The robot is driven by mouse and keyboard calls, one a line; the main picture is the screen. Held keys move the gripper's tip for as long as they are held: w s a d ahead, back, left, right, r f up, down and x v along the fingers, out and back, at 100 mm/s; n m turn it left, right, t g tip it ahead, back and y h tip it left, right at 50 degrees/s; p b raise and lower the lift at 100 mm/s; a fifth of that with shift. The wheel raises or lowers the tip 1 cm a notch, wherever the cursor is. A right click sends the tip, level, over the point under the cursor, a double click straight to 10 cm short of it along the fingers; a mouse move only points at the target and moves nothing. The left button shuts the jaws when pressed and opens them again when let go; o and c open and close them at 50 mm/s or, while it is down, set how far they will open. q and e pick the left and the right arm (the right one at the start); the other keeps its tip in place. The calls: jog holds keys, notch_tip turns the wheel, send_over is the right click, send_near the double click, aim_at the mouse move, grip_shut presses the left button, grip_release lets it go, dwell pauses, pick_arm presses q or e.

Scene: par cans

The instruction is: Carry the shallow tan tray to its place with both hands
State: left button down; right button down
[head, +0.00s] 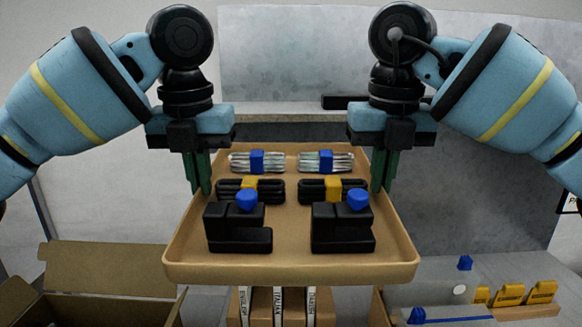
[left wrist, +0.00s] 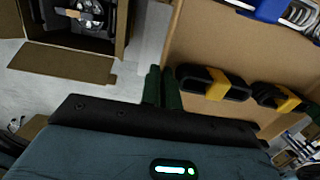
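The shallow tan tray (head: 290,271) is level in the middle of the head view, held up in front of me above lower boxes. My left gripper (head: 198,175) is shut on its left wall, and my right gripper (head: 384,172) is shut on its right wall. In the tray lie two silvery bundles with blue bands (head: 257,162), two black bundles with yellow bands (head: 333,188) and two black blocks with blue knobs (head: 342,236). In the left wrist view, the left fingers (left wrist: 162,88) pinch the tray's edge (left wrist: 176,45); their tips are partly hidden.
A grey ledge (head: 290,112) with a dark bar runs behind the tray. An open cardboard box (head: 105,270) stands low at left. Labelled boxes (head: 262,308) stand below the tray's front. A grey surface with yellow pieces (head: 510,294) and blue pieces lies at lower right.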

pick_arm(q)
jog(key=shift+a, duration=0.15)
pick_arm(e)
jog(key=shift+d, duration=0.15)
